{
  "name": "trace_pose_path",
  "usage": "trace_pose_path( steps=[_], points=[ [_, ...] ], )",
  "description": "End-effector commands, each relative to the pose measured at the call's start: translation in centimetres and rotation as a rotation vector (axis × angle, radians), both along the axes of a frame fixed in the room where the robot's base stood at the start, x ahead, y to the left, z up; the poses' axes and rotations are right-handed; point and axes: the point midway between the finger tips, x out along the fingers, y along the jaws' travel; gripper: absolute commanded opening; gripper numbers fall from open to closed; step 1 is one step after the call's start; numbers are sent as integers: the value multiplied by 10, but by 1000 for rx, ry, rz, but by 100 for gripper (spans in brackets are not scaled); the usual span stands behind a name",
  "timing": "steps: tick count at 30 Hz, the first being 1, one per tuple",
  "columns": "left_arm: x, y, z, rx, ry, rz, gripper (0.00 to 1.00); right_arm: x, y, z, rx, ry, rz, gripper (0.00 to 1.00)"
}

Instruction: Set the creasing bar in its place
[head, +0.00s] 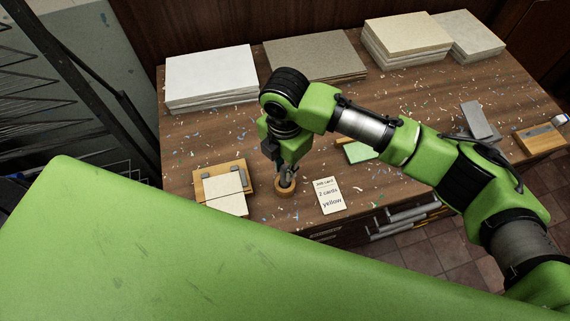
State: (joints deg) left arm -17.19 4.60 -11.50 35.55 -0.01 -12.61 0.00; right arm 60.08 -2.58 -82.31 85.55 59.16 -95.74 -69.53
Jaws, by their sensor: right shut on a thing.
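My right gripper (286,178) points straight down at a round wooden holder (286,190) near the table's front edge. It is shut on a small, slim grey thing, likely the creasing bar, whose lower end is at or in the holder's opening. The fingers hide most of it, and I cannot tell whether it touches the bottom. Left of the holder lies a wooden board (207,180) with a grey strip on it and a cream card (229,206) over its front part. My left gripper is not in view.
A printed job card (329,196) reading "2 cards yellow" lies right of the holder. Stacks of white (210,77), grey-brown (315,56) and cream (405,36) sheets line the back. Grey blocks (479,121) lie far right. Paper scraps litter the wooden table (400,100).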

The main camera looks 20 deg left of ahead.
Motion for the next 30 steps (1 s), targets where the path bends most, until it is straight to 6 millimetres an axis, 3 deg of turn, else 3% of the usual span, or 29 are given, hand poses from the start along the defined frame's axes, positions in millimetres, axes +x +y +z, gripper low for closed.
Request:
trace_pose_path(
  steps=[19,20,21,30],
  points=[
    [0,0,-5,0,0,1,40,0,0,-10,1,0,0,0],
    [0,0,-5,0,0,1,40,0,0,-10,0,0,0,25],
    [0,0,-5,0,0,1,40,0,0,-10,0,0,0,35],
    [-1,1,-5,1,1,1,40,0,0,-10,0,0,0,37]
  ],
)
